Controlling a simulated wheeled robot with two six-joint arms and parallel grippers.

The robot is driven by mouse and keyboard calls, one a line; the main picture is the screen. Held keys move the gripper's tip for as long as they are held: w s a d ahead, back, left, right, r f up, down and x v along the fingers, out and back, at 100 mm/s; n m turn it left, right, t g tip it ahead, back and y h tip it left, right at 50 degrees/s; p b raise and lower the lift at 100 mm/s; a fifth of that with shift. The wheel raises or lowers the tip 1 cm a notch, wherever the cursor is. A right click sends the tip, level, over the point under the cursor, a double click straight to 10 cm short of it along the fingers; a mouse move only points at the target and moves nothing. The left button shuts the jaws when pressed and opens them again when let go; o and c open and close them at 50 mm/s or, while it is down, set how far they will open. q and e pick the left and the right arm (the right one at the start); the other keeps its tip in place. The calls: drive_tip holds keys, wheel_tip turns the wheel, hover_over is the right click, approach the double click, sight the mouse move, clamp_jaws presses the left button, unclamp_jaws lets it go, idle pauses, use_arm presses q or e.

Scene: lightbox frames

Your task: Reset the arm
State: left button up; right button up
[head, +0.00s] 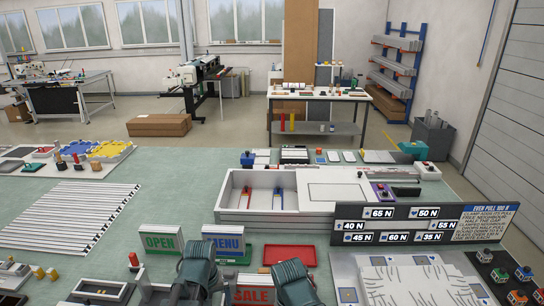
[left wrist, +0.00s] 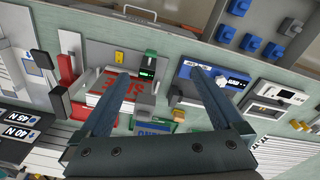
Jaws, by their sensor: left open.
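My left gripper (left wrist: 160,72) shows in the left wrist view with its two fingers wide apart and nothing between the tips. In the head view, dark ribbed parts of my arms show at the bottom middle, in front of the SALE sign (head: 254,295).
OPEN (head: 162,242) and MENU (head: 224,240) signs stand on the green bench near my arms. A red tray (head: 290,255) lies right of them. A white box frame (head: 235,205) and a dark force board (head: 395,226) stand farther back. Green bench (head: 165,195) left of the box is clear.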

use_arm(q)
drive_tip(key=s+d+f+m+b, duration=0.2)
drive_tip(key=d+f+b, duration=0.1)
drive_tip(key=f+b, duration=0.3)
drive_tip(key=s+d+f+m+b, duration=0.3)
drive_tip(key=d+f+b, duration=0.1)
drive_tip(key=f+b, duration=0.3)
drive_tip(key=s+d+f+m+y+b, duration=0.1)
drive_tip(key=s+d+f+m+b, duration=0.1)
drive_tip(key=d+f+b, duration=0.2)
wheel_tip(320, 180, down, 3)
drive_tip(key=b, duration=0.2)
drive_tip(key=shift+s+r+g+b, duration=0.2)
drive_tip(key=shift+s+g+b, duration=0.1)
drive_tip(key=shift+g+b, duration=0.1)
